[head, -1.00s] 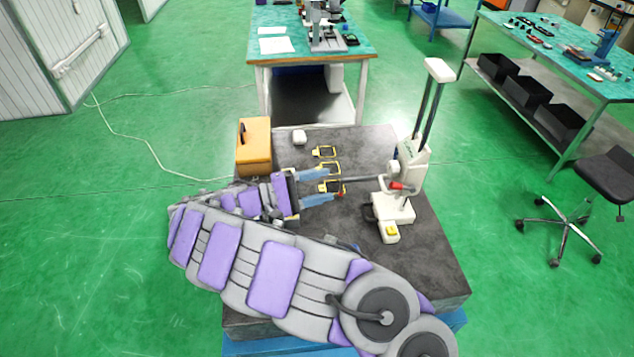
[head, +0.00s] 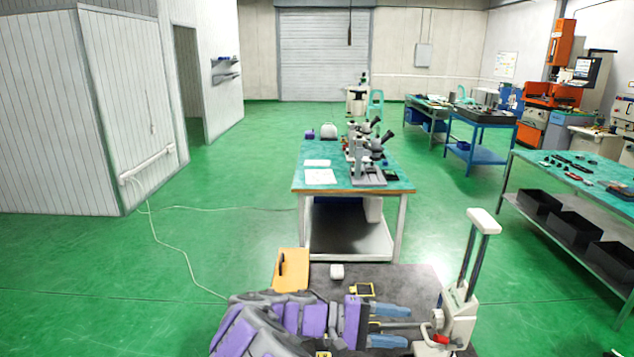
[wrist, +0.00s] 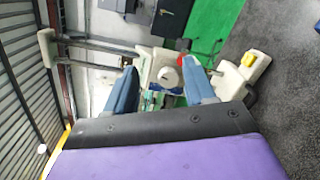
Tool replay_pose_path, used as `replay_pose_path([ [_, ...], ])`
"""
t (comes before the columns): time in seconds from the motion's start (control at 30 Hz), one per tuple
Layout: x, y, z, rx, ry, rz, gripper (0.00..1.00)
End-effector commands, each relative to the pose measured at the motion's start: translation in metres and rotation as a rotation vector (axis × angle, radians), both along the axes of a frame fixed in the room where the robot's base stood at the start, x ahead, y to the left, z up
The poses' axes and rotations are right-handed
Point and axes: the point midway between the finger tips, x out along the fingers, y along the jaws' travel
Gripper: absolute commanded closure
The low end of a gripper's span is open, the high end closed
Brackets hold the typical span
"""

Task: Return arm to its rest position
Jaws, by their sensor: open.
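My arm, grey with purple pads, lies low over the near bench in the head view. My gripper (head: 388,326) has two blue fingers spread apart and points right toward the white lever press (head: 457,312). In the wrist view my gripper (wrist: 162,92) is open, with nothing held between its fingers. The press stands beyond the fingertips there, its body (wrist: 158,65) showing between and past them. I cannot tell whether either finger touches it.
The dark bench top (head: 415,281) carries an orange block (head: 291,270), a small white item (head: 337,271) and a yellow-framed piece (head: 363,290). A teal table (head: 385,180) with microscopes stands behind.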

Motion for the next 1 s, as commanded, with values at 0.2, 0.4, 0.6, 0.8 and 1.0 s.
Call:
replay_pose_path([
  [0.2,-0.055,-0.057,0.035,0.164,-0.060,-0.179,0.45],
  [0.4,-0.111,-0.086,0.044,0.351,-0.112,-0.305,0.45],
  [0.6,-0.168,-0.096,0.038,0.565,-0.162,-0.398,0.45],
  [0.8,-0.218,-0.085,0.023,0.796,-0.210,-0.448,0.45],
  [1.0,-0.261,-0.057,0.005,1.032,-0.249,-0.460,0.45],
])
